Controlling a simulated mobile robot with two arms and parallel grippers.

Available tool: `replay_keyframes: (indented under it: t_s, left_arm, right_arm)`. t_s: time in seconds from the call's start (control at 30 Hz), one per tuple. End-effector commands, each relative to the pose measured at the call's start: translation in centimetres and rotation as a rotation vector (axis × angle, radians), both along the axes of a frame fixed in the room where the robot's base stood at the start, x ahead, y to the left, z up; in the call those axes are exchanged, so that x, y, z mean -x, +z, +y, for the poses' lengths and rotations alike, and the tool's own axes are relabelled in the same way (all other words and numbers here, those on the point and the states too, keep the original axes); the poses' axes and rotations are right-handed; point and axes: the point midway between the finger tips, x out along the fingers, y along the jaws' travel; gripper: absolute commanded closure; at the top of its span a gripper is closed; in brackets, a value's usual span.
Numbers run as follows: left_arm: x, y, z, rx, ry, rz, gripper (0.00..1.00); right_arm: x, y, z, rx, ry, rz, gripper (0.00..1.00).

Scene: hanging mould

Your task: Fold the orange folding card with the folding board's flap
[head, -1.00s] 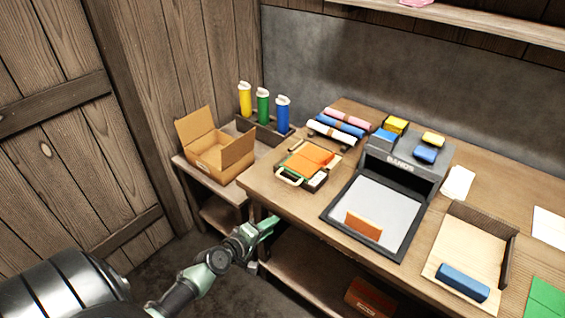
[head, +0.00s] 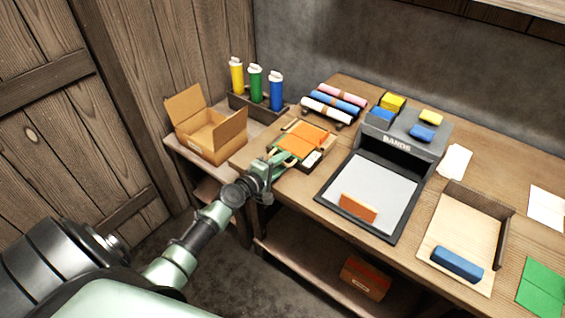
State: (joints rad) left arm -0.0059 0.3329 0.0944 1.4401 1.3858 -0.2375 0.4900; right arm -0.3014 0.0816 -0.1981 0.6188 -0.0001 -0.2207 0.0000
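The orange folding card (head: 304,138) lies on a small wooden-edged board (head: 325,148) on the left part of the bench. My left gripper (head: 277,166) is at this front-left corner, close to or touching the handle. Its fingertips are small and partly merged with the board, so I cannot tell its opening or any hold. The flap's edges are hard to make out. My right gripper is out of view.
Rolled cloths (head: 334,100) lie behind the board. A black-framed grey pad (head: 380,185) with an orange block is to the right. Further right are a wooden tray (head: 458,228) and green card (head: 543,288). An open cardboard box (head: 213,138) stands left.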

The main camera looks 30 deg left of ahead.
Motion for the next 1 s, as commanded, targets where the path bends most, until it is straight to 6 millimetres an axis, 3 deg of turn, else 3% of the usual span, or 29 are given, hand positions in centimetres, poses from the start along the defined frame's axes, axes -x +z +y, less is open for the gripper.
replay_keyframes:
  t_s: [0.27, 0.3, 0.4, 1.0]
  left_arm:
    - [-0.33, -0.08, -0.04, 0.000, 0.000, 0.001, 0.68]
    - [-0.32, -0.08, -0.04, 0.000, 0.000, 0.001, 0.71]
    - [-0.31, -0.08, -0.03, 0.000, 0.000, 0.001, 0.99]
    - [-0.29, -0.11, -0.05, 0.000, -0.001, 0.001, 1.00]
  right_arm:
    - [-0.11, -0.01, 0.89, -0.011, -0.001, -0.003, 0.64]
    - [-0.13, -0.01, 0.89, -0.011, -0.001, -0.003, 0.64]
    - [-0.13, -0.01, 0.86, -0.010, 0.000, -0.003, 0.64]
    - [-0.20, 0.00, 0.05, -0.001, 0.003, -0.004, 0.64]
